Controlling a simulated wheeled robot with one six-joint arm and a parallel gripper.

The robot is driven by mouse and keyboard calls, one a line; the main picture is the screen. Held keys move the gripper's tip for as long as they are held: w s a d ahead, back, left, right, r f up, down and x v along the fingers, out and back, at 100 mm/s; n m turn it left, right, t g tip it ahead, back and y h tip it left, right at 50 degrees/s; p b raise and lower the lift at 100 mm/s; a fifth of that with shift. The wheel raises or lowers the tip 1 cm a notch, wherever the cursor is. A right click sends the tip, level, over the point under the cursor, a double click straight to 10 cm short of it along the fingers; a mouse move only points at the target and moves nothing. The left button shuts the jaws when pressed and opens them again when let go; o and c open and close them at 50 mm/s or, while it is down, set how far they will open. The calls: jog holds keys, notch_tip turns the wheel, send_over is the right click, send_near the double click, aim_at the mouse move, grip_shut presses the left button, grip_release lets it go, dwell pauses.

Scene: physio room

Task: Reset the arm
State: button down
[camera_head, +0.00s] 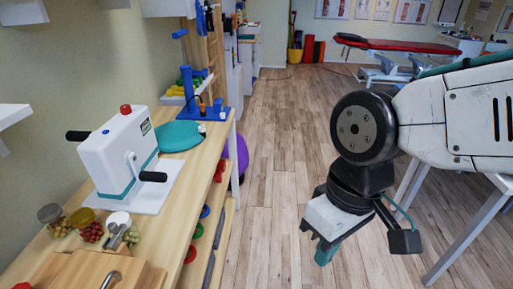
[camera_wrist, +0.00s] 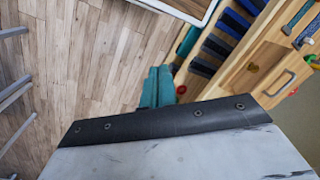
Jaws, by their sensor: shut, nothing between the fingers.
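My arm reaches in from the right in the head view, bent down at the black wrist joint. My gripper (camera_head: 325,254) hangs over the wooden floor, to the right of the long wooden bench (camera_head: 193,172), apart from it and touching nothing. In the wrist view the teal fingertips of my gripper (camera_wrist: 157,88) are together, with nothing between them. The wooden floor (camera_wrist: 75,60) shows behind them.
A white hand-crank device (camera_head: 118,155) stands on the bench, with small jars (camera_head: 55,218) in front and a teal disc (camera_head: 180,136) behind. White table legs (camera_head: 465,240) stand at right. A red treatment couch (camera_head: 395,45) is far back. The middle floor is clear.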

jog(key=d+r+m+t, duration=0.1)
jog(key=d+r+m, duration=0.1)
jog(key=d, duration=0.6)
jog(key=d+r+m+t+h, duration=0.1)
jog(key=d+r+m, duration=0.2)
jog(key=d+m, duration=0.2)
jog(key=d, duration=0.3)
jog(key=shift+w+r+t, duration=0.15)
jog(key=shift+w+t, duration=0.05)
jog(key=shift+t, duration=0.1)
jog(key=shift+a, duration=0.1)
